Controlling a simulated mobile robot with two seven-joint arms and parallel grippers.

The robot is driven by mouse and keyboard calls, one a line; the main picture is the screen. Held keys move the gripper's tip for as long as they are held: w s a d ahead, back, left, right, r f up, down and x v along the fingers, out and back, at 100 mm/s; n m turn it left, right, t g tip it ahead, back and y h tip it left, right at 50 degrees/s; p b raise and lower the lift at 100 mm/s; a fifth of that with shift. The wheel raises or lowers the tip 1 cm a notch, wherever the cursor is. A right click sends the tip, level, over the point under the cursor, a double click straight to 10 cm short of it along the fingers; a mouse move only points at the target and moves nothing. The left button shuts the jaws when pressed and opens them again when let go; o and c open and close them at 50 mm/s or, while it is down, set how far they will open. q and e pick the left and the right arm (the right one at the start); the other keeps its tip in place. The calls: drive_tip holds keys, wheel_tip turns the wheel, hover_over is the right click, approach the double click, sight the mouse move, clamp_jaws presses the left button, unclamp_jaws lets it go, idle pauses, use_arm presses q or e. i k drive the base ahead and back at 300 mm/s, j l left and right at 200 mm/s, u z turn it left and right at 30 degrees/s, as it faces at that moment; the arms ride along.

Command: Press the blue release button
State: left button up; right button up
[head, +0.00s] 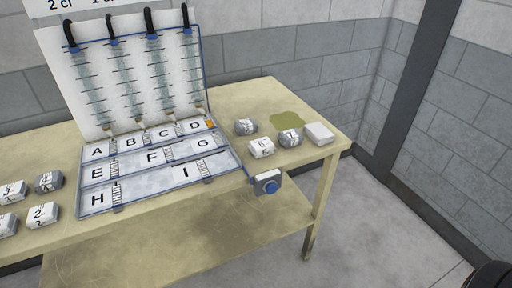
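The blue release button (271,187) is a small round blue cap on a grey box (262,178). The box hangs at the front edge of the table, just right of the lettered panel's lower right corner. Nothing covers the button, and no gripper is near it. Neither of my grippers can be made out in the head view. A dark rounded part, cut off at the bottom right corner, is too little shown to identify.
A yellowish table (150,236) carries a blue-framed panel (150,185) lettered A to I. Behind it stands a white board (88,107) with several graduated tubes. Numbered blocks (262,148) lie at both sides. Open floor (350,225) lies right of the table.

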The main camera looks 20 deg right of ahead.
sight(271, 188)
drive_tip(key=k+j+z, duration=0.15)
drive_tip(key=k+j, duration=0.35)
drive_tip(key=k+z, duration=0.15)
drive_tip(key=z, duration=3.15)
drive_tip(key=u, duration=2.75)
